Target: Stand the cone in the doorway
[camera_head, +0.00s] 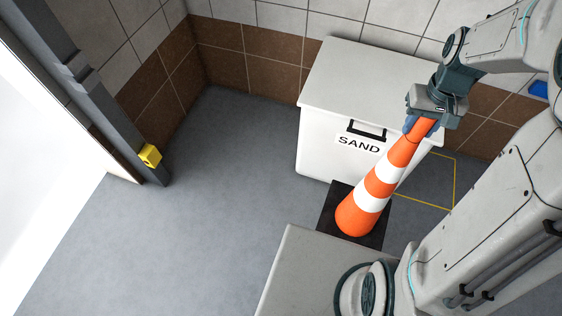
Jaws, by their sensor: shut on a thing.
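An orange and white striped cone (379,187) with a black square base (329,212) is in the right half of the view, in front of the white sand box. My gripper (420,124) is shut on the cone's top. The cone's top leans to the right in the picture. I cannot tell whether the base touches the floor. The doorway (50,165) is the bright white opening at the left, with a grey post (100,110) along its side.
A white box labelled SAND (330,125) stands against the tiled wall behind the cone. A yellow block (150,155) is on the doorway post near the floor. A yellow line (455,182) marks the floor at the right. The grey floor (190,225) between cone and doorway is clear.

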